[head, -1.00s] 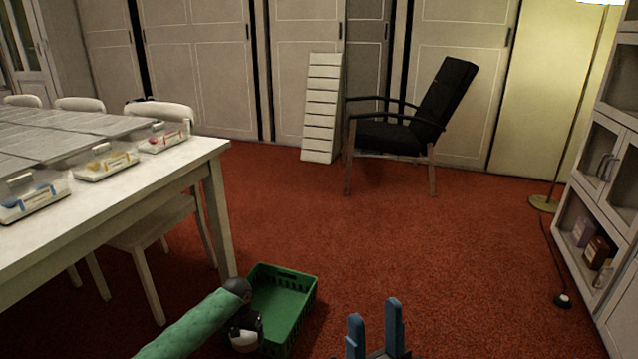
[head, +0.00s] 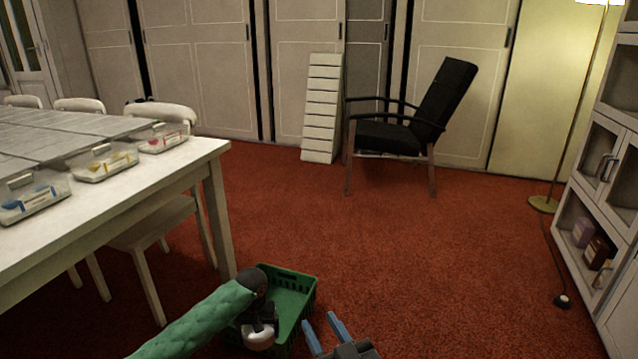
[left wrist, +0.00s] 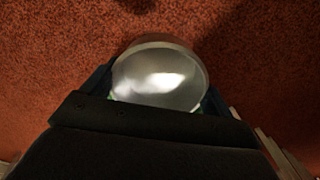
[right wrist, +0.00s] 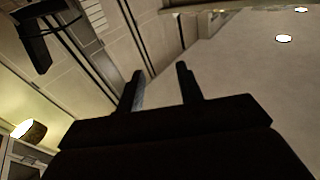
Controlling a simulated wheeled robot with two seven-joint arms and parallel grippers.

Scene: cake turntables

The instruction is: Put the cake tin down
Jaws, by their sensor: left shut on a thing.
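The cake tin (left wrist: 160,78) is a shiny round silver thing between the fingers of my left gripper (left wrist: 158,98) in the left wrist view. In the head view the pale tin (head: 259,339) shows below my left gripper (head: 259,324), which is shut on it. The tin overlaps the near left part of a green crate (head: 305,297) in the head view; its height over the crate is hard to tell. My right gripper (head: 325,330) is open and empty to the right of the crate. Its spread fingers show in the right wrist view (right wrist: 160,72).
A white table (head: 195,165) with several clear boxes (head: 105,166) stands on the left, with white chairs around it. A black armchair (head: 400,135) is at the back. A white cabinet (head: 590,200) stands on the right. The red carpet between is clear.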

